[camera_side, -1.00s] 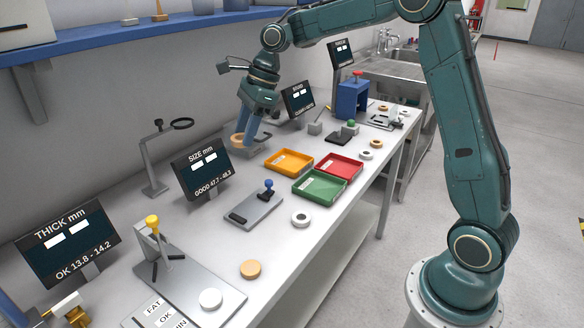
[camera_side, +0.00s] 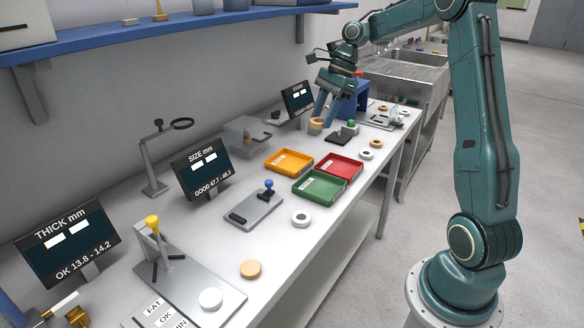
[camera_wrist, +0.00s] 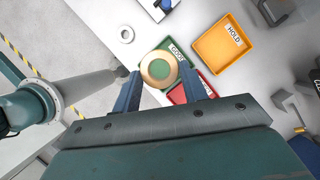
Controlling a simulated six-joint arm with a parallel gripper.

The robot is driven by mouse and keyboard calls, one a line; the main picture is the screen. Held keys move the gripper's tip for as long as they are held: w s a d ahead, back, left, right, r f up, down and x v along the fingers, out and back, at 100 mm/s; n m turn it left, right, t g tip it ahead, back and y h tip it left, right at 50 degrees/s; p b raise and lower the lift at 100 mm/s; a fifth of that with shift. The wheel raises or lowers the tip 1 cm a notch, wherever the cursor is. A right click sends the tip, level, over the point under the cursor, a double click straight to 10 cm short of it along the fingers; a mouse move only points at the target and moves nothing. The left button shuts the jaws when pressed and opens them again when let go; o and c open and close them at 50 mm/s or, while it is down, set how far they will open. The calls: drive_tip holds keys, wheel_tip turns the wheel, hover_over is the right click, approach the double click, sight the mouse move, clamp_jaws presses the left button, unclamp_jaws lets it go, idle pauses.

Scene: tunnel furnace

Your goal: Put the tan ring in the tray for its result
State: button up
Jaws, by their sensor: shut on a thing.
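My gripper (camera_side: 321,118) is shut on the tan ring (camera_side: 315,126), above the far part of the bench near the blue stand. In the wrist view the tan ring (camera_wrist: 160,69) sits between the two fingertips, with its flat face toward the camera. It partly covers the green tray (camera_wrist: 184,55), labelled GOOD. The orange tray (camera_wrist: 222,43) is labelled HOLD. In the side view the orange tray (camera_side: 270,165), red tray (camera_side: 357,174) and green tray (camera_side: 318,203) stand nearer the camera than my gripper, apart from it. No ring shows in them.
A dark block with a green knob (camera_side: 343,133) is close to my gripper, and the blue stand (camera_side: 357,98) is beyond. Loose rings, one white (camera_side: 301,219), lie along the bench's front edge. A tan disc (camera_side: 251,269) lies nearer.

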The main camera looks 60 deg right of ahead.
drive_tip(key=shift+s+d, duration=0.4)
drive_tip(key=shift+d, duration=0.1)
hover_over(319, 190)
drive_tip(key=d, duration=0.2)
drive_tip(key=f, duration=1.5)
drive_tip(key=shift+s+a+f, duration=0.25)
drive_tip(key=shift+s+f, duration=0.05)
drive_tip(key=shift+f, duration=0.05)
drive_tip(key=shift+f, duration=2.15)
drive_tip(key=shift+f, duration=0.15)
drive_tip(key=o, duration=1)
drive_tip(key=v, duration=1.2)
drive_tip(key=shift+s, duration=0.1)
